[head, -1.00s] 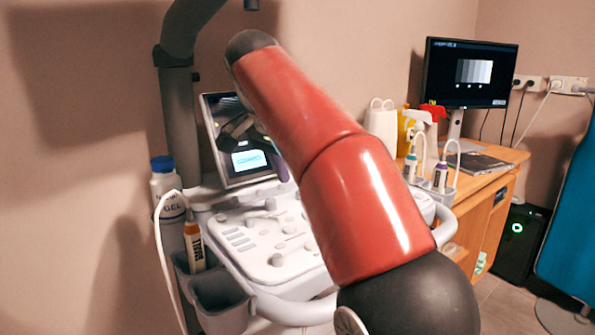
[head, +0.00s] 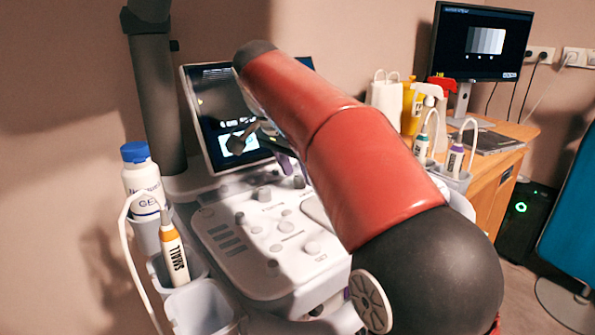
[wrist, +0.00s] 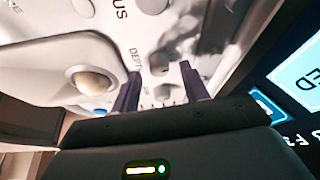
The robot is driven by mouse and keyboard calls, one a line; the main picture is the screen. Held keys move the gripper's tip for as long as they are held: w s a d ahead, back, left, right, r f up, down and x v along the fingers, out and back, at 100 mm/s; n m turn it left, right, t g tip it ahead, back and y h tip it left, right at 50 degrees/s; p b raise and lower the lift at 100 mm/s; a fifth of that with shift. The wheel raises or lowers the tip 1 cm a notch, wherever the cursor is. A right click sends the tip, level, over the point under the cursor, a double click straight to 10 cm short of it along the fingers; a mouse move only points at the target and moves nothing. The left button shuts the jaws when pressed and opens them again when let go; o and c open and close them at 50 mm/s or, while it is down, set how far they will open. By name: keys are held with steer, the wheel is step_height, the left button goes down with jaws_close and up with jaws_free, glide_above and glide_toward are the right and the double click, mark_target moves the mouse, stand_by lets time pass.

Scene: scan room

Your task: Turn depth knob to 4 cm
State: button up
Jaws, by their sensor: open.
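The depth knob (wrist: 160,63) is a grey round knob on the white console panel, beside a partly visible "DEPT" label in the wrist view. My gripper (wrist: 159,74) is open. Its two dark fingers point at the panel, one on each side of the knob's line, and the jaws look empty. I cannot tell how far above the panel the tips are. The knob's pointer and setting are not readable. In the head view my red arm hides part of the panel, and one purplish finger (head: 284,163) shows below the screen.
The console screen (head: 225,115) stands behind my gripper.

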steer(key=shift+w+d+f, duration=0.15)
steer(key=shift+f, duration=0.3)
steer(key=shift+c, duration=0.5)
jaws_close()
steer(key=shift+n, duration=0.3)
steer(key=n+t+y, duration=0.1)
steer(key=n, duration=0.2)
steer(key=shift+d+n, duration=0.1)
steer(key=shift+n, duration=0.2)
steer(key=shift+n+y, duration=0.9)
steer(key=shift+n, duration=0.9)
